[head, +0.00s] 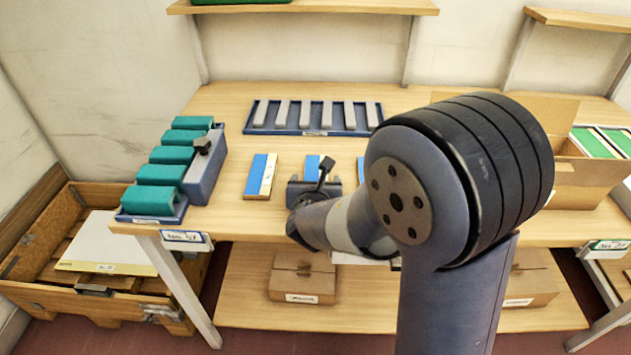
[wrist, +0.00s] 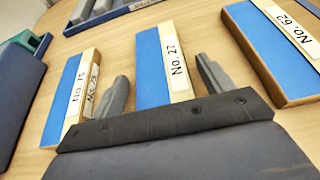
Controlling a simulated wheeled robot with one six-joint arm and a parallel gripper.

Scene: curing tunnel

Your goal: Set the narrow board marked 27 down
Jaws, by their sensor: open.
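The narrow board marked 27 is blue with a cream label strip. In the wrist view the board (wrist: 152,68) lies flat on the wooden table between my two fingers, with gaps on both sides. In the head view part of it (head: 312,163) shows just beyond my gripper (head: 318,180). My gripper is open and low over the table, and its fingers (wrist: 163,72) straddle the board without visibly gripping it. The board's near end is hidden behind the gripper body in the wrist view.
A similar board (wrist: 72,98) lies to the left, and a wider board marked 62 (wrist: 268,50) to the right. A blue rack of grey bars (head: 312,132) stands behind. Teal blocks (head: 172,155) in a blue holder stand at the left. A cardboard box (head: 575,165) is at the right.

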